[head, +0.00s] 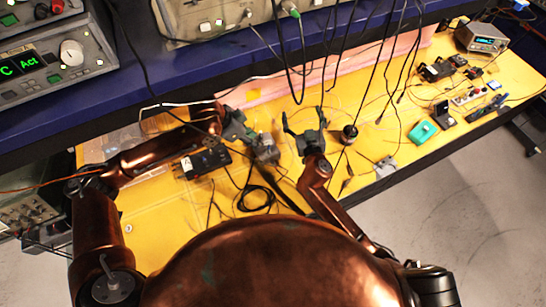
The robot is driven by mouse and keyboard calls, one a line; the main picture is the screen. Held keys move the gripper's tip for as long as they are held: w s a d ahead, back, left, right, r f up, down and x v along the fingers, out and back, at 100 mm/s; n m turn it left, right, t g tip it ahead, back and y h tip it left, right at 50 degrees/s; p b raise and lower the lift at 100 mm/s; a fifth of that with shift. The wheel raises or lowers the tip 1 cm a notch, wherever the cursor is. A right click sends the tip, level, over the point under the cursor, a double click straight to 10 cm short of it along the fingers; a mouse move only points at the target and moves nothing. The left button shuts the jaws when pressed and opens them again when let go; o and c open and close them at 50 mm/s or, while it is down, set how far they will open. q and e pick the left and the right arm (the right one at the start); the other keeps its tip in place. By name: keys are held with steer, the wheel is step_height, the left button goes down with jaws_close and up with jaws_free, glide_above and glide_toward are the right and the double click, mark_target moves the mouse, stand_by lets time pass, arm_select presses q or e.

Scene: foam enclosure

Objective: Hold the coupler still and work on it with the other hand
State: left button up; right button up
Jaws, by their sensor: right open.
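A small grey metallic object (267,151), which may be the coupler, is near the middle of the yellow bench top (150,212). My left gripper (247,132) is just left of and above it in the head view, very close or touching. Its fingers are dark and small, so I cannot tell whether they are open, shut or holding the object. My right gripper (303,122) is open, to the right of the grey object and apart from it. Its two fingers are spread and point toward the back of the bench, with nothing seen between them.
A black box (206,162) and coiled black cable (257,197) lie near my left arm. Cables hang from the blue shelf (200,75). A dark round item (349,134), a grey box (385,167) and a teal box (423,132) stand to the right.

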steer(key=s+a+f+g+y, duration=0.2)
steer(key=s+a+f, duration=0.1)
steer(key=s+a, duration=0.35)
steer(key=n+g+y, duration=0.2)
glide_toward(265, 146)
steer(key=x, duration=0.2)
steer(key=shift+w+d+f, duration=0.1)
steer(key=shift+w, duration=0.25)
steer(key=shift+a+f, duration=0.2)
steer(key=shift+f, duration=0.05)
steer(key=x, duration=0.7)
steer(key=shift+w+f, duration=0.15)
steer(key=shift+f, duration=0.15)
steer(key=shift+c, duration=0.7)
